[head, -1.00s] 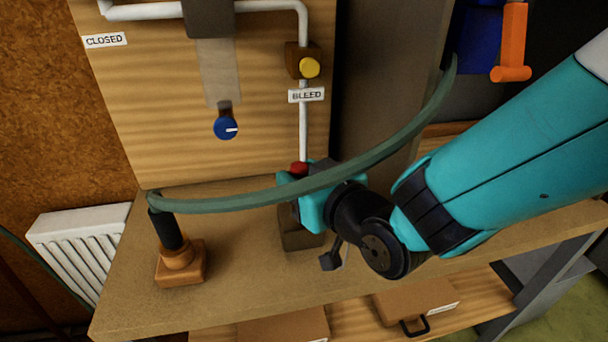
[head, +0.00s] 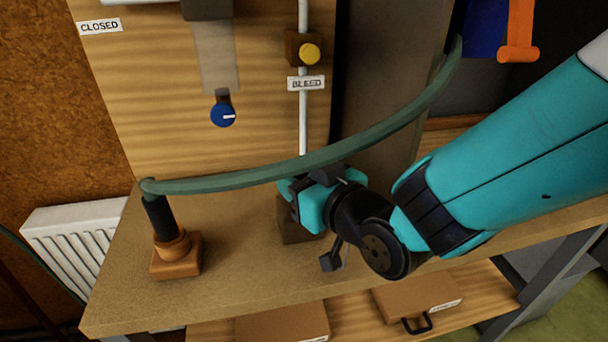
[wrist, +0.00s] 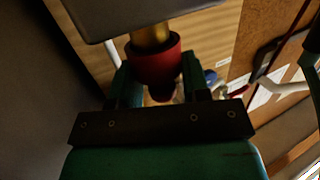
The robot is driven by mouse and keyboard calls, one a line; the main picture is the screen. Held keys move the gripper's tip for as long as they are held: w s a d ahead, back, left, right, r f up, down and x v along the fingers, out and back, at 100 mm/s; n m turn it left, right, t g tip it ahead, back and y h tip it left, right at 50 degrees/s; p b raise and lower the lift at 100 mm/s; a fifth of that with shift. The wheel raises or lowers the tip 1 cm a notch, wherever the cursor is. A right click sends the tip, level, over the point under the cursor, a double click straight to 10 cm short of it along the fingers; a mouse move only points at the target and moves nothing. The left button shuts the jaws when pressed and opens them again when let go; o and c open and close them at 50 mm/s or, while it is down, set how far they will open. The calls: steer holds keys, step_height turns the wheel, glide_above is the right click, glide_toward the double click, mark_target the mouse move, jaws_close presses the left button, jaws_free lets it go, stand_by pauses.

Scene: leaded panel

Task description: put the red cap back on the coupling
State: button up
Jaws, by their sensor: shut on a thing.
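In the wrist view the red cap (wrist: 155,62) sits between the two fingers of my gripper (wrist: 157,78), which is shut on it. A brass stub (wrist: 152,35), apparently the coupling, comes out of a dark block (wrist: 125,14) and meets the cap's open end. The cap looks in line with the stub; I cannot tell how far it is on. In the head view my gripper (head: 300,194) is just above the brown block (head: 298,231) on the bench. It hides the cap and stub there.
The wooden panel (head: 160,100) with a blue knob (head: 223,115) and a yellow knob (head: 309,54) stands behind. The bench front (head: 225,290) is clear.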

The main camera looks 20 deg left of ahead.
steer(key=shift+f+b, duration=0.4)
steer(key=shift+f, duration=0.05)
steer(key=o, duration=1.1)
steer(key=shift+o, duration=0.2)
steer(key=shift+d, duration=0.1)
steer(key=b+v, duration=1.4)
steer(key=v, duration=0.3)
steer(key=shift+d+r, duration=0.1)
steer(key=shift+r, duration=0.05)
